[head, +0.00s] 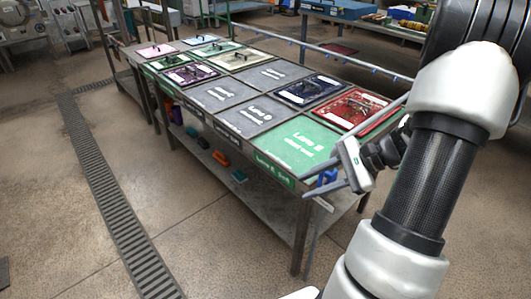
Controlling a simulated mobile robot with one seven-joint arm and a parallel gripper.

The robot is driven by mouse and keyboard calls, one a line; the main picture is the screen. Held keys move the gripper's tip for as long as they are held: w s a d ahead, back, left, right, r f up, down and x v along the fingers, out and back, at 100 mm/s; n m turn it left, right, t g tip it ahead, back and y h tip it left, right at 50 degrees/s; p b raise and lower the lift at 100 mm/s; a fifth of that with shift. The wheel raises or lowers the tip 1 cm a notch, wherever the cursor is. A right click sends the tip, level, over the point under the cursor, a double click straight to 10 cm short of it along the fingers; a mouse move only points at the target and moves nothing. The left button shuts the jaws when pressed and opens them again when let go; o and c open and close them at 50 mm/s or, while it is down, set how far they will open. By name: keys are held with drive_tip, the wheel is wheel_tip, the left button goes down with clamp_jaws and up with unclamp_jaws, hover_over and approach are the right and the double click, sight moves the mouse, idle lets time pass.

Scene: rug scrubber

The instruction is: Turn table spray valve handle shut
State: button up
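A blue valve handle (327,178) shows at the near right corner of the long grey metal table (225,112). My gripper (306,183) reaches in from the right at this corner. Its two fingers are apart and point left, one above the other in the picture. The blue handle shows between them, close to the palm. I cannot tell whether either finger touches it. Part of the handle and its valve body are hidden by my gripper. A thin spray pipe (320,48) with small blue nozzles runs along the table's far side.
Several coloured panels, including a green one (300,145) and a red one (355,108), cover the tabletop. Brushes (220,158) lie on the lower shelf. A floor drain grate (110,205) runs along the left, with clear floor around it.

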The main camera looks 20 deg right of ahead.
drive_tip(key=a+r+n+g+h+p, duration=0.2)
drive_tip(key=a+r+n+h+p, duration=0.2)
drive_tip(key=a+r+n, duration=0.3)
drive_tip(key=a+r, duration=0.4)
drive_tip(key=a, duration=0.1)
drive_tip(key=shift+w+a+r+g, duration=0.2)
drive_tip(key=shift+w+r+g, duration=0.1)
drive_tip(key=shift+r+g, duration=0.1)
